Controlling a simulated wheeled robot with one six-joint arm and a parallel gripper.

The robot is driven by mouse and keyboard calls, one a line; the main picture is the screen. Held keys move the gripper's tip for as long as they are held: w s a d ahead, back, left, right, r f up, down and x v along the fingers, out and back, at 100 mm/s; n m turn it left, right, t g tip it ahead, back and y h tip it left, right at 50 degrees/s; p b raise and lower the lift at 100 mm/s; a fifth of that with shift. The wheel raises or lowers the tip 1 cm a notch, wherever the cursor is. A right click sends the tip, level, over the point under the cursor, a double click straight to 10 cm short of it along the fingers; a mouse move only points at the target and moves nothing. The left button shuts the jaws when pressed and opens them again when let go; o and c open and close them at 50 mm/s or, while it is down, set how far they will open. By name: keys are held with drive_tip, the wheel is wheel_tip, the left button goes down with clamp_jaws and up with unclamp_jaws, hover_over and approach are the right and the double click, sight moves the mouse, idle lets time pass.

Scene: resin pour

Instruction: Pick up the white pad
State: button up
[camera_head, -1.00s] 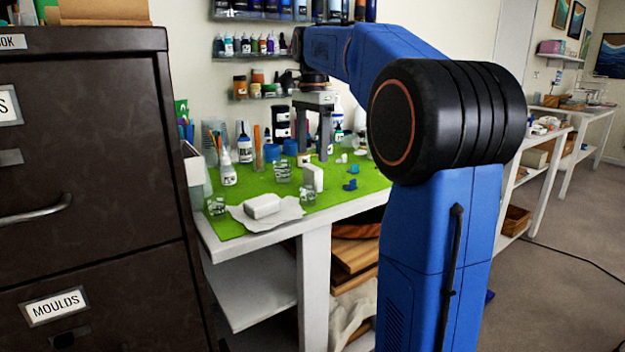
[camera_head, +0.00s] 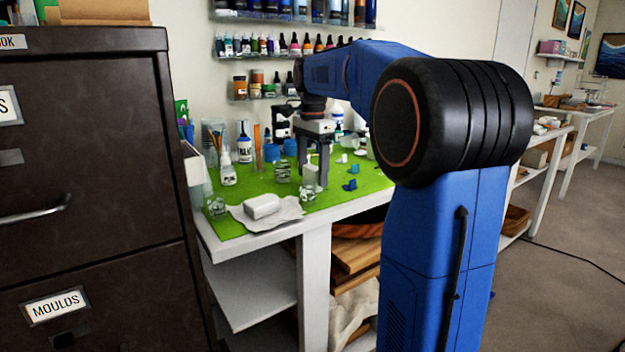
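My gripper (camera_head: 313,170) points down over the green mat, its two fingers apart. An upright white block (camera_head: 310,175), possibly the white pad, stands on the mat at the fingers. The right finger covers part of it, and I cannot tell whether either finger touches it. A second white block (camera_head: 262,206), rounded and lying flat, rests on a crumpled white cloth (camera_head: 287,211) near the mat's front edge. It is also pad-like, and my gripper is apart from it.
Small clear cups (camera_head: 282,172) stand left of the upright block, with another (camera_head: 306,193) just in front. Blue pieces (camera_head: 350,185) lie to the right. Bottles (camera_head: 245,143) line the back of the green mat (camera_head: 345,198). A dark cabinet (camera_head: 95,180) stands at left.

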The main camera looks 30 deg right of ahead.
sight(313, 167)
drive_tip(key=c, duration=1.1)
drive_tip(key=shift+o, duration=0.2)
wheel_tip(313, 167, up, 10)
